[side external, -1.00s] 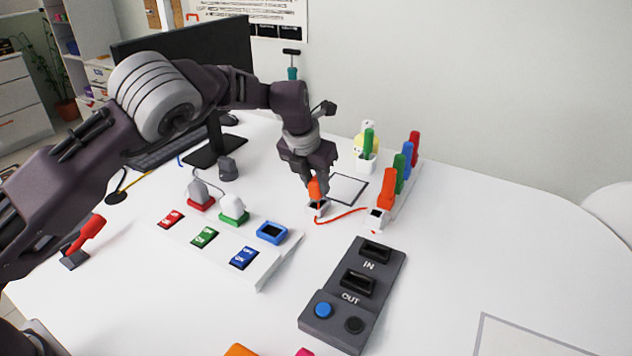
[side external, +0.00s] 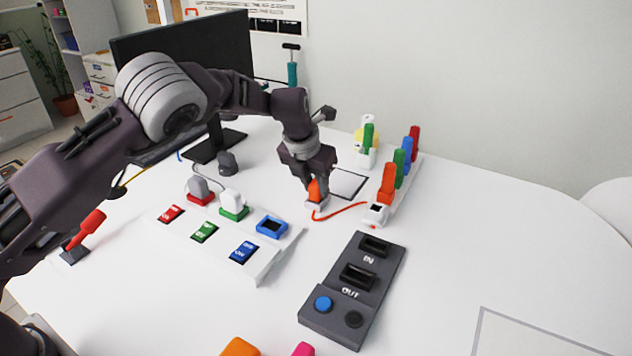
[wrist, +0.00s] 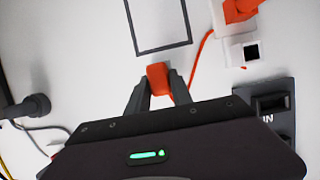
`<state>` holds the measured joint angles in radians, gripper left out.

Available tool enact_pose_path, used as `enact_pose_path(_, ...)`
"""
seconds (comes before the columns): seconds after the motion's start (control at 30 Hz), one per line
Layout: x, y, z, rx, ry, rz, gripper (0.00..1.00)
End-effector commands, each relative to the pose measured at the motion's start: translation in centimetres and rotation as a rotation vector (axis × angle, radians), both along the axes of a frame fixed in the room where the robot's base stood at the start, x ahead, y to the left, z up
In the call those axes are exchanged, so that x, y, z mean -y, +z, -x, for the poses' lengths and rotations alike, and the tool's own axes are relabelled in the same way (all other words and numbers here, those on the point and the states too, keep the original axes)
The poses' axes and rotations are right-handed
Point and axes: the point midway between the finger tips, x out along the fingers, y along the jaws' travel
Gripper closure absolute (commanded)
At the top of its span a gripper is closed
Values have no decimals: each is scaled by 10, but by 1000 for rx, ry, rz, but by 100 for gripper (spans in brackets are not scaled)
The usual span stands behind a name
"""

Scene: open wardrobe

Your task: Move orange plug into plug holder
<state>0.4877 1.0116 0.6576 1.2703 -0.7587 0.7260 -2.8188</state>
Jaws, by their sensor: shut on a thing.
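The orange plug (side external: 315,188) is between the fingers of my gripper (side external: 314,182), which points down and is shut on it.
A white block with a dark square opening (side external: 376,213) stands to the right, by a rack with orange, green, blue and red handles (side external: 389,183). A switch panel (side external: 205,232) with plugs is at the left. A grey IN/OUT box (side external: 352,290) is in front. The right table is clear.

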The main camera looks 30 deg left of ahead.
Motion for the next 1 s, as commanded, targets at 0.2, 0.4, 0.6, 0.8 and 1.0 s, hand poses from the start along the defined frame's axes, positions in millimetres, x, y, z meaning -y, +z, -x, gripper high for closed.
enact_pose_path(0.2, 0, -5, 0, 0, 1, 0, 72)
enact_pose_path(0.4, 0, -5, 0, 0, 0, 0, 48)
enact_pose_path(0.6, 0, -4, 0, 0, 0, 0, 48)
enact_pose_path(0.8, 1, 27, 11, 3, -1, 1, 48)
enact_pose_path(1.0, 1, 57, 23, 0, 0, 0, 48)
